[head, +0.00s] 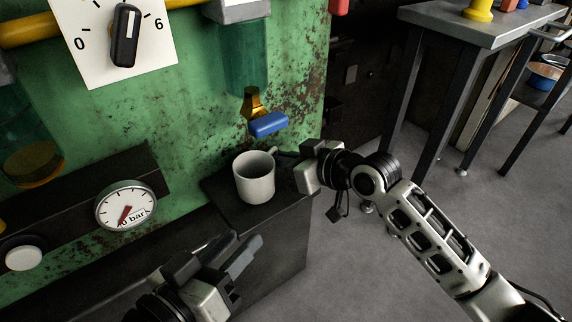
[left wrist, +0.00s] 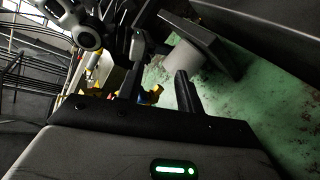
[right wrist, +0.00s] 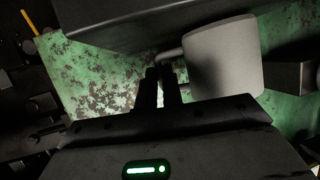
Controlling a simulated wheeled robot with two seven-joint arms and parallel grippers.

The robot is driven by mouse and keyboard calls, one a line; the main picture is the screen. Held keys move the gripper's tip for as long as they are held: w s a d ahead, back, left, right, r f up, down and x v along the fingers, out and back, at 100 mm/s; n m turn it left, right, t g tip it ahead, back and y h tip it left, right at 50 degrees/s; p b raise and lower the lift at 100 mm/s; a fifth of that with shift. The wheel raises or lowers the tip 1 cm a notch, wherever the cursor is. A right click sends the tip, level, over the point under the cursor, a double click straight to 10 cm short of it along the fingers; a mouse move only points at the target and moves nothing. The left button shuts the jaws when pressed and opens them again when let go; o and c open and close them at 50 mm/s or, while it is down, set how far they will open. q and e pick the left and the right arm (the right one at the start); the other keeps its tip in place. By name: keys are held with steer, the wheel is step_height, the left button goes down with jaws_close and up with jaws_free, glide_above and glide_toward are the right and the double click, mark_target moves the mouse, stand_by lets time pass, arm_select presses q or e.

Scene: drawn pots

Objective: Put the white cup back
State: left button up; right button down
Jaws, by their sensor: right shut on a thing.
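The white cup (head: 255,178) is upright at the dark ledge (head: 292,207), below the tap with the blue handle (head: 268,124). It seems to rest on the ledge. My right gripper (head: 283,156) is shut on the cup's handle, coming from the right. In the right wrist view the cup (right wrist: 225,60) is beside the closed fingers (right wrist: 163,85), with its handle between the tips. My left gripper (head: 238,248) is open and empty, in front of and below the cup. The left wrist view shows its fingers (left wrist: 160,75) apart, with the pale cup (left wrist: 182,60) beyond them.
A green rusty machine panel (head: 190,110) stands behind the ledge. It carries a pressure gauge (head: 126,206) and a dial (head: 124,35). A grey table (head: 475,27) stands at the upper right. The floor (head: 390,260) between is clear.

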steer(key=shift+f, duration=0.2)
steer(key=c, duration=1.5)
jaws_free()
steer(key=shift+c, duration=0.2)
arm_select(q)
steer(key=shift+w+r, duration=0.2)
steer(key=shift+r, duration=0.3)
